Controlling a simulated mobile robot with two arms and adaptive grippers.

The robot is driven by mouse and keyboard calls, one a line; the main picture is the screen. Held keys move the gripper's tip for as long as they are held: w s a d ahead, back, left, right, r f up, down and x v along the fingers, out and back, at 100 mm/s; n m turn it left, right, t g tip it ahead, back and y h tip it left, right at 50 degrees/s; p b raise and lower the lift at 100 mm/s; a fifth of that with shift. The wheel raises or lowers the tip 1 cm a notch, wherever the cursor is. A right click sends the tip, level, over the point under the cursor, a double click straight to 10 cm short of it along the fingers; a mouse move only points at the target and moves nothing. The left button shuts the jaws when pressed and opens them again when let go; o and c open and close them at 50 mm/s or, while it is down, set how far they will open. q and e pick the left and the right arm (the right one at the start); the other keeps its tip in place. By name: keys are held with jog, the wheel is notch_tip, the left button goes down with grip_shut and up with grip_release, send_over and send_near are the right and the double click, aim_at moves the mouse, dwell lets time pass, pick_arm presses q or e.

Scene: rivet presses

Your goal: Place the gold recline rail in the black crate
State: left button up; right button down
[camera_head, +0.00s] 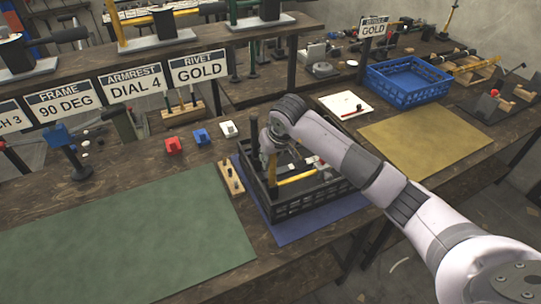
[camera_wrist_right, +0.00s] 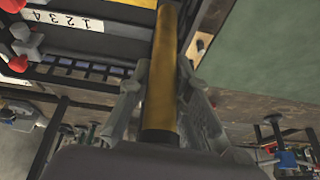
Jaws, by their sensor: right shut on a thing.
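The gold recline rail (camera_wrist_right: 166,75) is held between the two fingers of my right gripper (camera_wrist_right: 165,100) in the right wrist view. In the head view my right gripper (camera_head: 268,150) is over the left part of the black crate (camera_head: 318,202), with the gold rail (camera_head: 272,168) hanging down from it, roughly upright. I cannot tell whether the rail's lower end touches the crate. Another yellow bar (camera_head: 297,178) lies in the crate. The crate also shows in the right wrist view (camera_wrist_right: 88,72). My left gripper is not in view.
The crate stands on a blue mat (camera_head: 290,230). A wooden block with pegs (camera_head: 231,180) is close to its left. A green mat (camera_head: 125,240) is clear on the left, and a yellow mat (camera_head: 425,135) is clear on the right. A blue crate (camera_head: 408,82) stands behind.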

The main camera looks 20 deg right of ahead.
jog(key=c, duration=1.5)
grip_release()
jog(key=shift+r, duration=0.2)
jog(key=b+v, duration=0.2)
jog(key=v, duration=0.9)
jog(key=shift+s+r+b, duration=0.3)
jog(key=shift+b, duration=0.1)
